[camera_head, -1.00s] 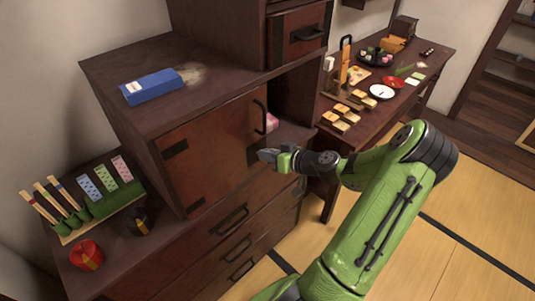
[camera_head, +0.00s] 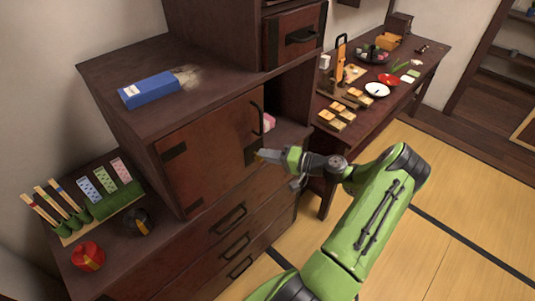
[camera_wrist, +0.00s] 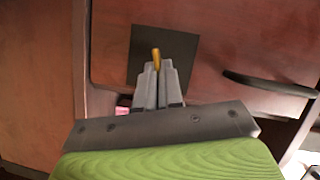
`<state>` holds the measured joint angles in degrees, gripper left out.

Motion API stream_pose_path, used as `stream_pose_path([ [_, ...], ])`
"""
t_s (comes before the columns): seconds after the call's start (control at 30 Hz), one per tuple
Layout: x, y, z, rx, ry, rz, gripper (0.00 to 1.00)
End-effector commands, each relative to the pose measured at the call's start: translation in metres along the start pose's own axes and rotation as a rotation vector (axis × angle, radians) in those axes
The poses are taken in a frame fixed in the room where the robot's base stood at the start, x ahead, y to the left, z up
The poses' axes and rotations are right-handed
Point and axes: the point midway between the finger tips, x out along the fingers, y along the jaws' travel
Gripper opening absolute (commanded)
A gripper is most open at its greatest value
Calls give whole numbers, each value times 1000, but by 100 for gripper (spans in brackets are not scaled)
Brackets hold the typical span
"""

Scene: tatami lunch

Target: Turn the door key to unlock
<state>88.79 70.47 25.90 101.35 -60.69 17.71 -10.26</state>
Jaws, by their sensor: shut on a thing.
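The cabinet door (camera_head: 208,143) is a reddish-brown panel with a dark curved handle (camera_head: 257,118) near its right edge. A dark square lock plate (camera_wrist: 140,45) is on the door and shows in the wrist view. A small brass key (camera_wrist: 156,58) stands in front of the plate, between my fingertips. My gripper (camera_head: 265,155) is at the door's lower right, below the handle, and it is shut on the key. The handle also shows at the right of the wrist view (camera_wrist: 265,84). The key's tip and the keyhole are hidden.
A blue box (camera_head: 149,89) lies on the cabinet top. Drawers (camera_head: 232,241) with dark handles are below the door. A side table (camera_head: 325,140) with food and dishes stands behind my arm. A pink object (camera_head: 269,122) shows in the opening beside the door. Tatami floor is open at right.

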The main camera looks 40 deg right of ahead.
Motion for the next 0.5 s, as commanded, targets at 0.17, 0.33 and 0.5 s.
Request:
stream_pose_path([
  [0.17,0,4,0,127,3,-53,0],
  [0.33,0,6,0,221,3,-92,0],
  [0.5,0,6,0,281,3,-117,0],
])
